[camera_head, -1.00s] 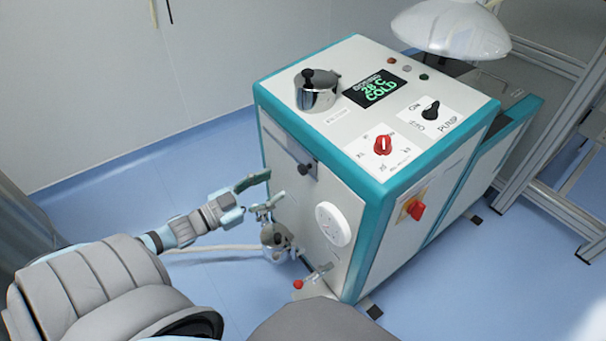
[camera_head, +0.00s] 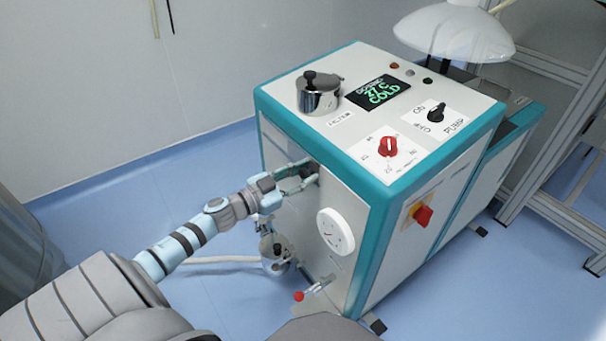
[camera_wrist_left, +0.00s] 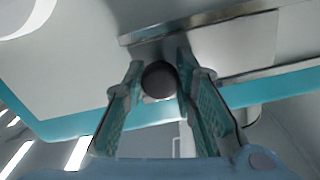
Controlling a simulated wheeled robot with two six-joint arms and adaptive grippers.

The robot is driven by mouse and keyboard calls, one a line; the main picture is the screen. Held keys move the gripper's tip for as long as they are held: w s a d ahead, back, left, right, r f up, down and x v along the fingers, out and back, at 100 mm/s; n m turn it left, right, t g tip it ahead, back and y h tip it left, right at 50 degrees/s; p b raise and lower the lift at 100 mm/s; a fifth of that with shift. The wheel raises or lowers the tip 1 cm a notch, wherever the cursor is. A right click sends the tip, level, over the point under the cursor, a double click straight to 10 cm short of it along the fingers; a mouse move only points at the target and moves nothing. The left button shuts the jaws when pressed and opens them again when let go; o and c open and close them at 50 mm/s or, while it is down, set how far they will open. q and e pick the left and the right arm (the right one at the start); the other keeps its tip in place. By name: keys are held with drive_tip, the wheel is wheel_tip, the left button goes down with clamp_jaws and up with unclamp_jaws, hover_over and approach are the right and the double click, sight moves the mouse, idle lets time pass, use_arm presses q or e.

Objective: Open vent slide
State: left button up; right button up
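The vent slide is a plate with a round dark knob (camera_wrist_left: 159,80) on the side of the white and teal machine (camera_head: 398,262). In the left wrist view its plate (camera_wrist_left: 238,46) lies between two metal rails. My left gripper (camera_head: 303,174) is at the slide; the fingers reach to either side of the knob. In the wrist view the fingertips (camera_wrist_left: 160,66) straddle the knob closely. I see no clear grip on it; contact is hard to tell. The fingers hide most of the slide in the head view. My right gripper is out of view.
Below the slide are a white round dial (camera_head: 335,230), a small metal pot (camera_head: 275,252) with a hose, and a red-tipped lever (camera_head: 299,296). Blue floor is clear at left.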

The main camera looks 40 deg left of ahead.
sight(292, 154)
use_arm(q)
clamp_jaws()
drive_tip(key=shift+a+f, duration=0.1)
drive_tip(key=shift+a, duration=0.15)
drive_tip(key=w+a+b, duration=0.1)
drive_tip(key=a, duration=0.1)
drive_tip(key=a+b, duration=0.2)
drive_tip(key=a, duration=0.1)
drive_tip(key=w+a+b, duration=0.1)
drive_tip(key=a+b, duration=0.1)
drive_tip(key=a, duration=0.1)
drive_tip(key=shift+w+a+f, duration=0.15)
drive_tip(key=shift+w+f, duration=0.2)
drive_tip(key=a, duration=0.1)
drive_tip(key=a+b, duration=0.1)
drive_tip(key=w+a+b, duration=0.1)
drive_tip(key=shift+a+r, duration=0.25)
drive_tip(key=shift+a, duration=0.05)
drive_tip(key=shift+a+r, duration=0.15)
drive_tip(key=shift+a, duration=0.05)
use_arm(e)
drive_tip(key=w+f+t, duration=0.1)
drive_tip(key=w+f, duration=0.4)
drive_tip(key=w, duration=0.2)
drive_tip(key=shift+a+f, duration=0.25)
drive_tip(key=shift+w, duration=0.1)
